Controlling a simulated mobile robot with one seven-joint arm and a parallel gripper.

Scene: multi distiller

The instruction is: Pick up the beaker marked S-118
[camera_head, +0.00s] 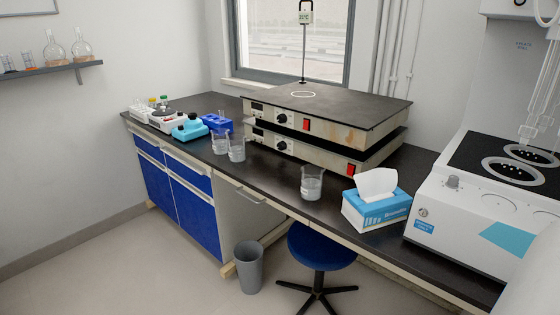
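Three clear glass beakers stand upright on the dark bench top. One beaker (311,184) stands alone near the front edge, left of the tissue box. Another beaker (237,150) and a third beaker (220,143) stand close together further left, beside the stacked hot plates. The markings on all three are too small to read, so I cannot tell which one is S-118. My gripper is not in view. A smooth white shape at the lower right corner may be part of my arm.
Two stacked hot plates (320,121) fill the bench's middle back. A tissue box (376,203) and a white distiller (480,215) stand to the right. Small blue and white devices (190,127) stand left. A blue stool (322,246) and grey bin (249,268) are on the floor in front.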

